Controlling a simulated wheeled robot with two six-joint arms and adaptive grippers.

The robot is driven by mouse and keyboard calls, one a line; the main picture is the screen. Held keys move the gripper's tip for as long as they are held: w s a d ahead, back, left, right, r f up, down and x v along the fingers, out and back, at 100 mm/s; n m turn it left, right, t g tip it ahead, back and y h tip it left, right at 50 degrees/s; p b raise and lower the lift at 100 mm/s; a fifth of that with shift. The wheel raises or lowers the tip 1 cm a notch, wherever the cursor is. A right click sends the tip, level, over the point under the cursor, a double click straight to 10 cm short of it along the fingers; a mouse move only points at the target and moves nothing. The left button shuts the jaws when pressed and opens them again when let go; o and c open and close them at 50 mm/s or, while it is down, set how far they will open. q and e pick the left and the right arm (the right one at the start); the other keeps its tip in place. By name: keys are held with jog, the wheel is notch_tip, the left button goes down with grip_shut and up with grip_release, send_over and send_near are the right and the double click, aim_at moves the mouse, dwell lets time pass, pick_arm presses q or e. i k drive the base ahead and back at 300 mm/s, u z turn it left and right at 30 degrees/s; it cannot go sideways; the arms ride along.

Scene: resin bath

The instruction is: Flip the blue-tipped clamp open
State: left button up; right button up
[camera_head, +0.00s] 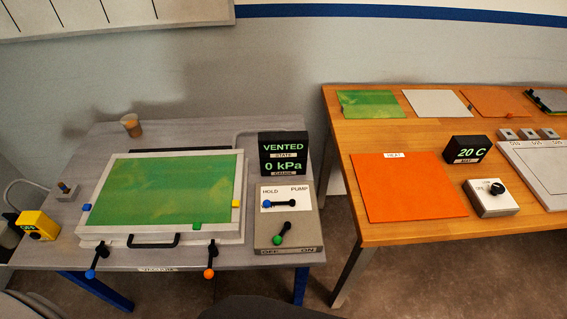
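The blue-tipped clamp (97,259) is at the front left of the framed tray (100,232) on the grey table. Its dark lever runs from the tray's front edge towards the viewer, with the blue tip (90,274) at the table's front edge. A similar orange-tipped clamp (210,261) is at the tray's front right, its lever also pointing towards the viewer. A green sheet (160,190) fills the tray. Neither of my grippers is in view.
Beside the tray, a control box (290,225) has a blue-tipped and a green-tipped lever. The display (284,154) reads VENTED, 0 kPa. A yellow box (40,224) and a cup (131,124) stand left and behind. A wooden table (420,140) is at right.

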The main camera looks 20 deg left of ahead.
aim_at(90, 274)
jog(key=u, duration=1.75)
jog(key=i, duration=0.3)
jog(key=u, duration=0.15)
